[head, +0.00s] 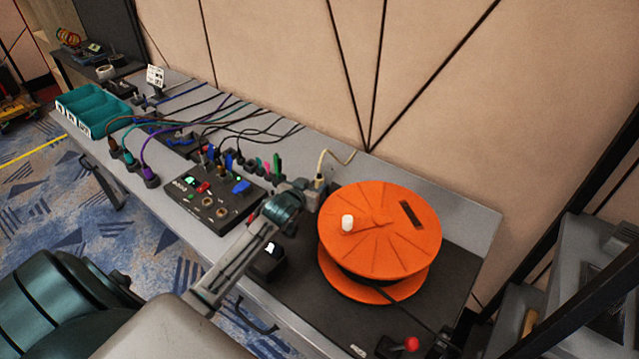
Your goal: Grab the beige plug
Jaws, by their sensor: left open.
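The beige plug (319,181) stands near the back of the grey table, just left of the orange cable reel. Its beige cable rises from its top and curls right toward the wall. My left arm comes in from the lower left, and its open gripper (306,191) is right beside the plug at table height. The gripper partly hides the plug's lower end, and I cannot tell whether the fingers touch it. My right gripper is not in view.
The orange reel (385,232) stands close on the right. A black control box (211,199) with switches and sockets lies left of the gripper. Several coloured plugs and dark cables crowd the table behind it. A teal tray (92,108) sits at the far left. The wall rises behind.

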